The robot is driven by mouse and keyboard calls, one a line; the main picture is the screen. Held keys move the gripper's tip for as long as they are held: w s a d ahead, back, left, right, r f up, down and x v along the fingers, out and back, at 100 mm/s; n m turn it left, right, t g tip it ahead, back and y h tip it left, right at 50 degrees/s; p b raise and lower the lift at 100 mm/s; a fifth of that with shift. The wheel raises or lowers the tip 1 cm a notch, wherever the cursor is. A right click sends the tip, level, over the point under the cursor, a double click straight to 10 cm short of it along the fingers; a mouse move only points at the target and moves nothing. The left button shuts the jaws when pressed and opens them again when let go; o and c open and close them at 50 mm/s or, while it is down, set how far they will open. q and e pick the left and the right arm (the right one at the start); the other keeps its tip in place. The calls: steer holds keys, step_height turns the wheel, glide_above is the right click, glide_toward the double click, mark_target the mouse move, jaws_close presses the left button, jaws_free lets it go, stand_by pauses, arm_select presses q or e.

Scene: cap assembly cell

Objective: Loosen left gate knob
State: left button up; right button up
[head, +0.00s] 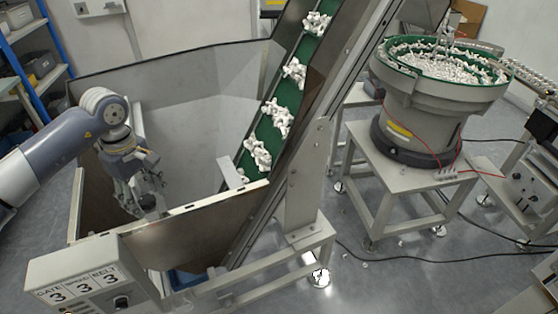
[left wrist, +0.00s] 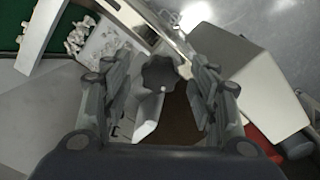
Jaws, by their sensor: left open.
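A dark lobed gate knob (left wrist: 161,73) shows in the left wrist view, between the two fingers of my left gripper (left wrist: 163,88). The fingers are open, with a gap on each side of the knob. In the head view my left gripper (head: 146,190) reaches down inside the hopper near its front wall. A dark round shape below the fingers there may be the knob, but the fingers partly cover it. My right gripper is in neither view.
The hopper's front wall (head: 190,235) rises close to my left gripper. A control box (head: 88,283) marked gate and belt stands at lower left. A green inclined belt (head: 270,125) carries white parts. A bowl feeder (head: 425,110) stands at right.

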mark_target(150, 200)
arm_select(q)
steer(key=m+p, duration=0.2)
steer(key=m, duration=0.2)
steer(key=shift+r, duration=0.15)
steer(key=m+p, duration=0.3)
steer(key=m, duration=0.1)
steer(key=m+p, duration=0.2)
steer(key=shift+r+m+p, duration=0.1)
steer(key=shift+m+p, duration=0.25)
steer(key=shift+m, duration=0.05)
steer(key=shift+w+r+b, duration=0.1)
steer(key=shift+r+b, duration=0.4)
steer(key=shift+b, duration=0.35)
step_height(150, 200, up, 9)
steer(key=b, duration=0.3)
steer(key=d+f+n+h, duration=0.1)
steer(key=d+f+h, duration=0.15)
steer(key=d, duration=0.65)
steer(key=d+f+n+h, duration=0.1)
steer(key=d+h, duration=0.3)
steer(key=d, duration=0.4)
steer(key=s+d+r+n+h, duration=0.1)
steer(key=d+r+n+h, duration=0.1)
steer(key=d, duration=0.5)
steer(key=s+d+r+n+t+h, duration=0.1)
steer(key=d+r+n+h, duration=0.1)
steer(key=d+h, duration=0.4)
steer(key=shift+d+r+n+t, duration=0.3)
steer(key=shift+d+r+n, duration=0.1)
steer(key=shift+d+n, duration=0.45)
